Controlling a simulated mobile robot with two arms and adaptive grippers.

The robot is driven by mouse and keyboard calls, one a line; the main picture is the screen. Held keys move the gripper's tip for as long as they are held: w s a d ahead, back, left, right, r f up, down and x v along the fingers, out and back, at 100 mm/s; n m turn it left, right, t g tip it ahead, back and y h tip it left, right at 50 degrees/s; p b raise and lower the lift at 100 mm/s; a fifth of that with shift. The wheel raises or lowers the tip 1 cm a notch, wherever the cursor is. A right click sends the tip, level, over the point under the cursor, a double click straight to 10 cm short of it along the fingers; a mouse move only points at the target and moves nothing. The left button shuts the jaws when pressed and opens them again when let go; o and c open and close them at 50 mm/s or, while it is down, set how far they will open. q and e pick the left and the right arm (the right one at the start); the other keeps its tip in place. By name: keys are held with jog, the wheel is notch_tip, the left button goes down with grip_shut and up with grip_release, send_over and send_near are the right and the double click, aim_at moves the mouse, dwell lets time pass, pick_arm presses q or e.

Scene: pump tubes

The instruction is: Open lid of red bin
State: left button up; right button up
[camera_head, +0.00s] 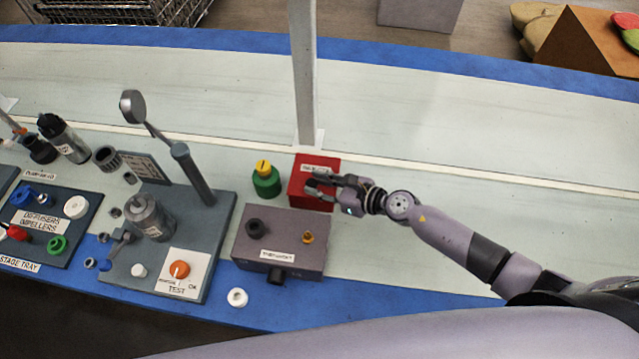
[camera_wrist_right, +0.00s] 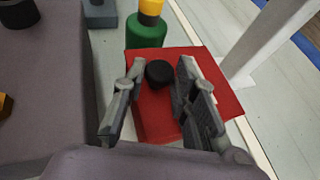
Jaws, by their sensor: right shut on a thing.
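The red bin (camera_head: 312,203) is a small red box with a white label on the table, right of centre in the head view. Its red lid (camera_wrist_right: 155,112) has a round black knob (camera_wrist_right: 159,74) on top. My right gripper (camera_head: 318,184) reaches in from the right over the bin. In the right wrist view its two grey fingers (camera_wrist_right: 161,88) stand on either side of the knob, shut on it. The lid appears to lie over the bin; I cannot tell whether it is raised. In the head view the fingers partly hide the lid. My left gripper is not in view.
A green bottle with a yellow cap (camera_head: 266,179) stands close left of the bin. A grey-purple box (camera_head: 300,229) stands just in front. A pale upright post (camera_head: 303,75) rises right behind the bin. The table to the right is clear except for my arm.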

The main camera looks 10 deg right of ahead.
grip_shut()
